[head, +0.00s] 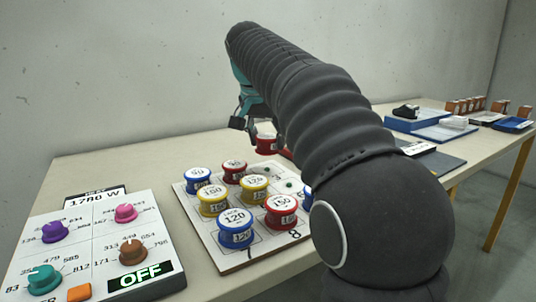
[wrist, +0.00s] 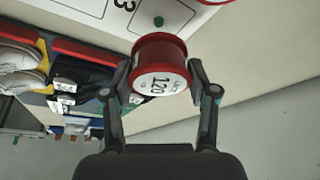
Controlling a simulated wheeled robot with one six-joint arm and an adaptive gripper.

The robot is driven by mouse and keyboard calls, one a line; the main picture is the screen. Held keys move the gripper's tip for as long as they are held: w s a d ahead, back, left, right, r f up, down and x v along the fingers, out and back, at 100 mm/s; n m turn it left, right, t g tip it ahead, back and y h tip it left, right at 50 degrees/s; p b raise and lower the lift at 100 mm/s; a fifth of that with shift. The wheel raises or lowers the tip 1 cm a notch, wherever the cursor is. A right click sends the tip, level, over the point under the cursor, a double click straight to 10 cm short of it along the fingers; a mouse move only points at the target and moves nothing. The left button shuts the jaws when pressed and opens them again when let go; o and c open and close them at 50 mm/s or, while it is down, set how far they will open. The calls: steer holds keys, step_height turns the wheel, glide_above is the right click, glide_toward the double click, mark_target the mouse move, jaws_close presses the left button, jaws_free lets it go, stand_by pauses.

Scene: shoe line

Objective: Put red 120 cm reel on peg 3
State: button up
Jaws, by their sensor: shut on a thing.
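My gripper (wrist: 158,88) is shut on a red reel (wrist: 160,52) whose white label reads 120. The held red reel also shows in the head view (head: 267,144), raised above the back of the white reel board (head: 188,207). In the wrist view, a printed 3 and a small green peg (wrist: 158,21) lie just beyond the reel, with nothing on that peg. The reel is apart from the peg in that view. In the head view my arm hides the board's right part.
Several reels stand on the board, including a blue 120 (head: 236,230), a red 150 (head: 281,211) and a yellow reel (head: 254,189). A knob panel (head: 90,245) reading OFF stands at the left. Blue trays (head: 430,125) lie farther along the table.

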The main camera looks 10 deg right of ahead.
mark_target(267, 167)
steer(key=shift+f+b, duration=0.5)
steer(key=shift+f, duration=1.5)
steer(key=shift+f, duration=0.4)
steer(key=shift+f+b, duration=0.1)
steer(key=shift+b, duration=0.2)
steer(key=o, duration=1.1)
steer(key=shift+o, duration=0.2)
steer(key=shift+r, duration=0.3)
steer(key=p+v, duration=0.3)
steer(key=v, duration=0.9)
steer(key=shift+r, duration=0.25)
